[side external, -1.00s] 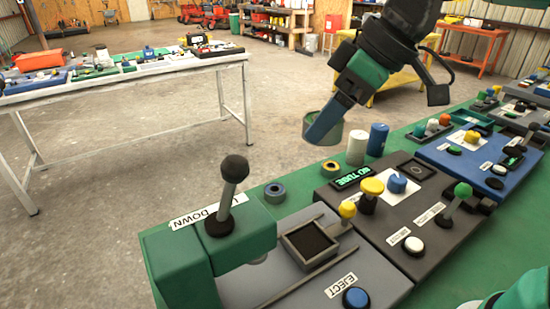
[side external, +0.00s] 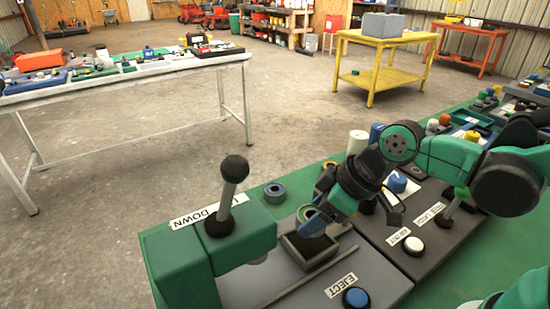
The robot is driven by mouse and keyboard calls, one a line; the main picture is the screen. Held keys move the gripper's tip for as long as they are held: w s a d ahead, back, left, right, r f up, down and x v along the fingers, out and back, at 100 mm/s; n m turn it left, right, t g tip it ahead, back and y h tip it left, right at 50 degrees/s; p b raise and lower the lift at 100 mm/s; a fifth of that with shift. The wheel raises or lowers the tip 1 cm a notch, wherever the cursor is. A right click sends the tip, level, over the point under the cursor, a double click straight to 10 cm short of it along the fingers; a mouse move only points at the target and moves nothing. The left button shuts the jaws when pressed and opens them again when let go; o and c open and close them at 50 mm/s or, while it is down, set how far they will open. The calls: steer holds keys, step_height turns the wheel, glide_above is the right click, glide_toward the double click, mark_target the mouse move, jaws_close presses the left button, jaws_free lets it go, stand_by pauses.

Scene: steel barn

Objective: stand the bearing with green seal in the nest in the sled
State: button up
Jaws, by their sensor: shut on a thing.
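My gripper (side external: 314,222) is shut on a ring-shaped bearing with a greenish rim (side external: 306,212). It holds the bearing just above the far edge of the square nest (side external: 295,252), and a finger covers part of the ring. The ring's open face is turned toward the camera. I cannot tell whether the bearing touches the nest. The nest is a raised square frame with a dark, empty-looking hollow. It sits on the grey sled plate (side external: 250,285), between two thin rails.
A green press with an upright black-knobbed lever (side external: 231,180) stands close left of the nest. Another bearing (side external: 275,192) lies on the green bench behind. A blue EJECT button (side external: 356,297) is in front. A white cylinder (side external: 357,142) stands behind my arm.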

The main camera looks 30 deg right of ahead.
steer(key=shift+f, duration=1.8)
steer(key=o, duration=1.4)
steer(key=shift+f, duration=0.1)
steer(key=shift+v, duration=6)
steer(key=w+d+m+h, duration=0.1)
steer(key=d+m, duration=0.1)
steer(key=w+d+f+m+t+h, duration=0.1)
steer(key=d+m, duration=0.1)
steer(key=w+d+f+m+t+h, duration=0.1)
steer(key=d+m, duration=0.1)
steer(key=shift+w+d+f+m, duration=0.2)
steer(key=shift+w+m, duration=0.1)
steer(key=shift+m, duration=0.1)
